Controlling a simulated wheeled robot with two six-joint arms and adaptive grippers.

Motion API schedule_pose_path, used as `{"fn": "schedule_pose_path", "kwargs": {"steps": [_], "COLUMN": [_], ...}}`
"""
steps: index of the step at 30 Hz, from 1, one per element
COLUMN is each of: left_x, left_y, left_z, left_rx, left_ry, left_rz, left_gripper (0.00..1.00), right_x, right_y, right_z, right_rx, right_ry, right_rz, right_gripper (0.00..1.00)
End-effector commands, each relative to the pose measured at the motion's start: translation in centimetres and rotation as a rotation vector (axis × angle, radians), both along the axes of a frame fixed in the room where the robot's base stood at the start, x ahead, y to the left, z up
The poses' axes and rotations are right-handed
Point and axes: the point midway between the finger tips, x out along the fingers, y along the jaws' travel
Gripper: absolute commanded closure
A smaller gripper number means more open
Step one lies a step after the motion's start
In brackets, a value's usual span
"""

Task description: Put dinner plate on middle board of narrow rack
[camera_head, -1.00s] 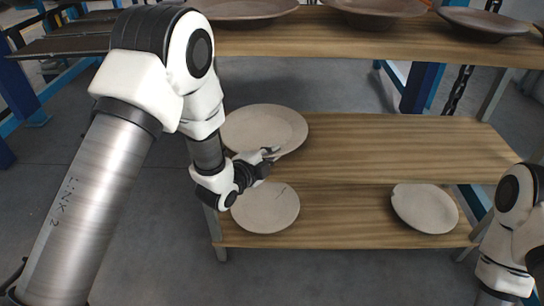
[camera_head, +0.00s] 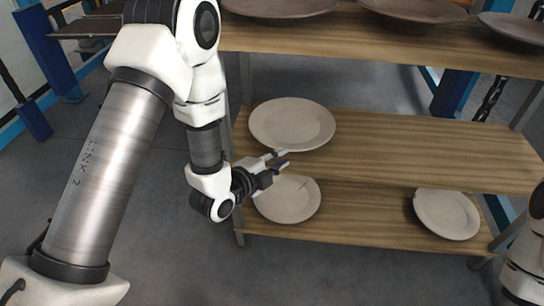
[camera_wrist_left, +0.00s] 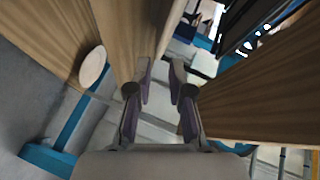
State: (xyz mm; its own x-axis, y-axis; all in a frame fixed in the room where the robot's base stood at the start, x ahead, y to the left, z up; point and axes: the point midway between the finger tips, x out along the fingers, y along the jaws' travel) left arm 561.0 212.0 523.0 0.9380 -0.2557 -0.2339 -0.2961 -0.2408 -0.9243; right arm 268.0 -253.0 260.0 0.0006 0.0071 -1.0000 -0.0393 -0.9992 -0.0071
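A wide, pale dinner plate (camera_head: 292,122) lies flat at the left end of the middle board (camera_head: 440,145) of the wooden rack. Its near edge comes close to the board's front edge. My left gripper (camera_head: 279,160) is in front of that edge, just below and apart from the plate. In the left wrist view its two fingers (camera_wrist_left: 160,82) stand apart with nothing between them. My right gripper is out of view; only part of my right arm shows at the right edge.
The lower board (camera_head: 370,222) holds a plate (camera_head: 288,202) at left, partly behind my left gripper, and a plate (camera_head: 447,214) at right. The top board (camera_head: 370,42) bears several brownish plates and bowls. The middle board's centre and right are clear.

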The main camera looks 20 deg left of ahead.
Motion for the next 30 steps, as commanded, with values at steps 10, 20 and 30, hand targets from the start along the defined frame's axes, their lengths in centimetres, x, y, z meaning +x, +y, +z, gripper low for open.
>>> {"fn": "schedule_pose_path", "kwargs": {"steps": [10,20,30], "left_x": [-3.2,-13.6,-29.5], "left_y": [0.9,2.3,4.2], "left_z": [0.8,-17.0,-25.5], "left_rx": [0.000,-0.448,-0.721], "left_ry": [-0.001,0.803,1.280], "left_rz": [0.000,0.451,1.308], "left_gripper": [0.80,0.80,0.80], "right_x": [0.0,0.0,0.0], "right_y": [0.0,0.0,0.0], "right_z": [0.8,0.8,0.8], "right_rx": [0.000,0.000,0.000], "right_ry": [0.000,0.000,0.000], "right_rz": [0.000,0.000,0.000], "right_gripper": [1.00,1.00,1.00]}}
